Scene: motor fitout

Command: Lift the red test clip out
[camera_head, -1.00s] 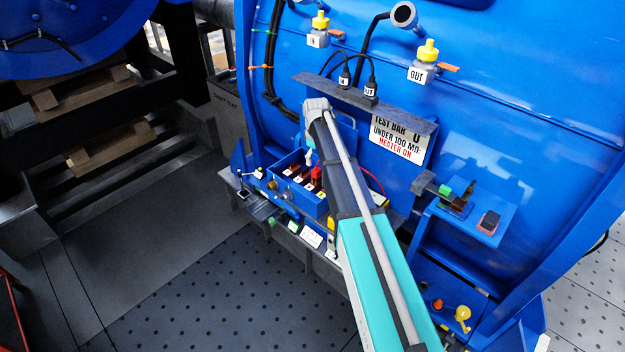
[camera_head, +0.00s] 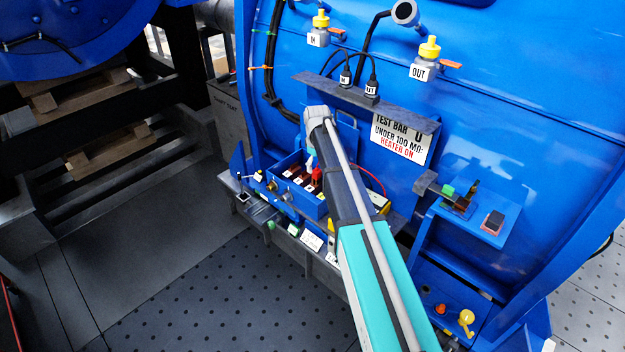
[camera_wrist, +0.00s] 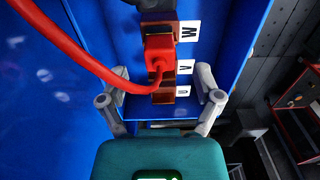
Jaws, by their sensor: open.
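In the head view the clip (camera_head: 317,175) stands in the open blue terminal box (camera_head: 312,207), partly behind my arm. My gripper (camera_wrist: 160,86) is open, with one grey finger on each side of the terminal row. The clip lies between and slightly beyond the fingertips in the picture; I see no contact. In the head view my arm mostly hides the gripper.
Blue box walls rise close on both sides. A dark ledge (camera_head: 365,100) with two black plugs and a test bar sign (camera_head: 400,140) are above the box. A small shelf (camera_head: 480,215) is to the right.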

